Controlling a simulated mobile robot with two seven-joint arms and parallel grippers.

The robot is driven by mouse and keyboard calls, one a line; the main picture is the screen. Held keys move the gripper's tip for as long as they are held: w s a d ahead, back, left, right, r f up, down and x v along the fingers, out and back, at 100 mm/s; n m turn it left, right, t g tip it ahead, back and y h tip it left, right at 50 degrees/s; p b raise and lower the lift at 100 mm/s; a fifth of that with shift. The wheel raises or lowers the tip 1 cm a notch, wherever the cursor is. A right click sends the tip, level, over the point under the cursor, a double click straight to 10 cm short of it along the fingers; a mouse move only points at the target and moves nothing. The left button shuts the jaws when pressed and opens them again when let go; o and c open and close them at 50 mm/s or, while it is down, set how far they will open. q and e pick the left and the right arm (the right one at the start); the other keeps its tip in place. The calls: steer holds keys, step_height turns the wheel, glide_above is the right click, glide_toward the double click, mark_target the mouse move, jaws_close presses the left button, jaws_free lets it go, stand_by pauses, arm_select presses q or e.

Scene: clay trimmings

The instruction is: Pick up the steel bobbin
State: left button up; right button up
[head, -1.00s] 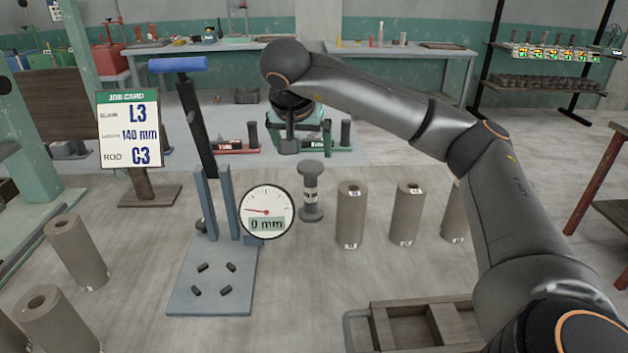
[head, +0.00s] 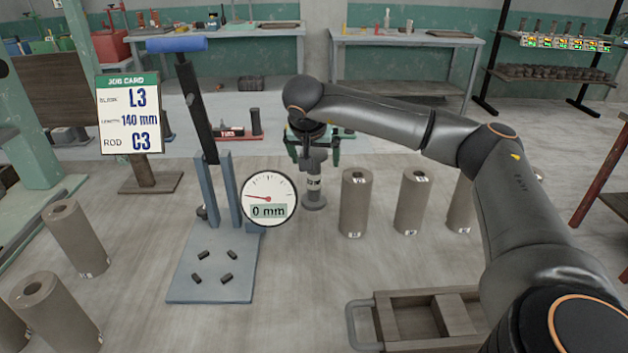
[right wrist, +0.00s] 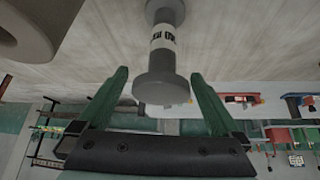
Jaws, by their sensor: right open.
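The steel bobbin (head: 314,192) is a grey spool with wide end flanges and a white label band. It stands upright on the table, right of the dial gauge. My right gripper (head: 314,160) is over it, pointing down and open, with its green fingers on either side of the bobbin's upper part. In the right wrist view the bobbin (right wrist: 162,60) lies between the two fingers of the open gripper (right wrist: 160,78), with gaps on both sides. My left gripper is not in view.
A blue-handled press (head: 228,200) with a dial gauge (head: 268,199) stands just left of the bobbin. Several brown clay cylinders stand to the right, the nearest (head: 354,205) close by. A wooden tray (head: 392,324) is in front. A job card (head: 129,115) stands at left.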

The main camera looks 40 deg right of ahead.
steer(key=shift+x, duration=0.9)
steer(key=shift+c, duration=0.2)
steer(key=shift+r, duration=0.1)
jaws_close()
